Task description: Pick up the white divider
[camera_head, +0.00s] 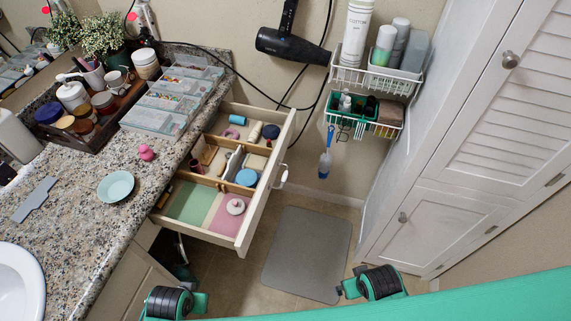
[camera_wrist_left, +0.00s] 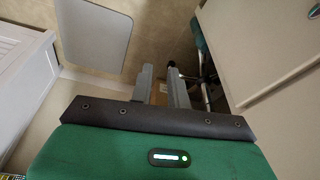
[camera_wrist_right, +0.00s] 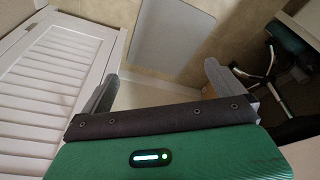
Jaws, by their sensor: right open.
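A flat, pale grey-white piece with notched ends, which looks like the divider (camera_head: 36,199), lies on the granite counter (camera_head: 85,225) at the left of the head view. A small pale blue dish (camera_head: 116,186) is to its right. My left gripper (camera_wrist_left: 160,75) has a narrow gap between its fingers and holds nothing. My right gripper (camera_wrist_right: 162,72) is wide open and empty. Both point down over the floor, away from the counter. The divider is not in either wrist view. In the head view, my arms show at the bottom edge and the fingertips are hidden.
An open drawer (camera_head: 266,205) with wooden partitions and small items juts out from the counter. A sink (camera_head: 18,285) is at lower left. A dark tray of jars (camera_head: 48,133) and clear boxes stand behind. Wall baskets (camera_head: 375,82) and a white cabinet (camera_head: 430,225) are right. A grey mat (camera_head: 308,254) lies on the floor.

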